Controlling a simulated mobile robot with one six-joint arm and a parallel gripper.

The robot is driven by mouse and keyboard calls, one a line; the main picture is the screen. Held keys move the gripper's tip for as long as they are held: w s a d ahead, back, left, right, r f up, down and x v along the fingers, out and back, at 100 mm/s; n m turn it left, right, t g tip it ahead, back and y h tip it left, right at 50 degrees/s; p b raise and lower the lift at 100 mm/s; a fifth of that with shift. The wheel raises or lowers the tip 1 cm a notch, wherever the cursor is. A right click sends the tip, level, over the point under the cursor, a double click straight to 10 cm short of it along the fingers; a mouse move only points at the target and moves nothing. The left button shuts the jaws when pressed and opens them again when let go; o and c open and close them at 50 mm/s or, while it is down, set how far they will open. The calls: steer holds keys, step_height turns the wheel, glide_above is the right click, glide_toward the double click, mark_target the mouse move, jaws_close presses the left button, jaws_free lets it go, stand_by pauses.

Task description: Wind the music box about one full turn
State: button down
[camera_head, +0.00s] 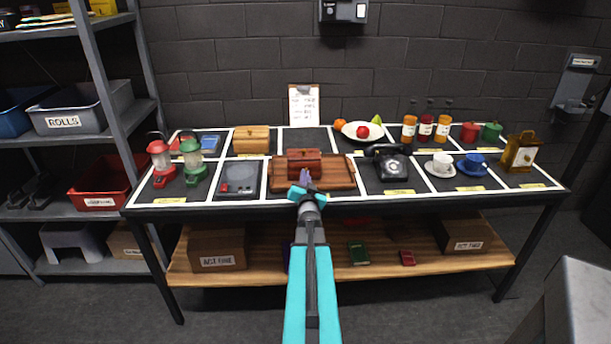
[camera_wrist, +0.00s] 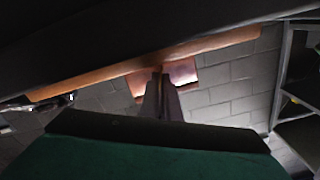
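A small dark red-brown box (camera_head: 304,163), which looks like the music box, sits on a brown wooden board (camera_head: 340,172) at the middle of the table. My gripper (camera_head: 305,179) is at the box's near side, with its fingertips in front of it. In the wrist view the narrow grey fingers (camera_wrist: 161,85) lie close together, pointing at reddish faces of what seems to be the box (camera_wrist: 183,72). A winding key is not visible; the fingers may hide it. I cannot tell whether they grip anything.
A black telephone (camera_head: 391,168) stands right of the board, and a dark grey scale-like device (camera_head: 239,178) left of it. A light wooden box (camera_head: 251,139) is behind to the left. Cups, jars and lanterns fill other table squares.

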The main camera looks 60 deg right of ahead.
steer(key=shift+w+f+m, duration=0.1)
steer(key=shift+f+m, duration=0.05)
steer(key=shift+m, duration=0.45)
steer(key=c, duration=2)
jaws_free()
steer(key=shift+a, duration=0.1)
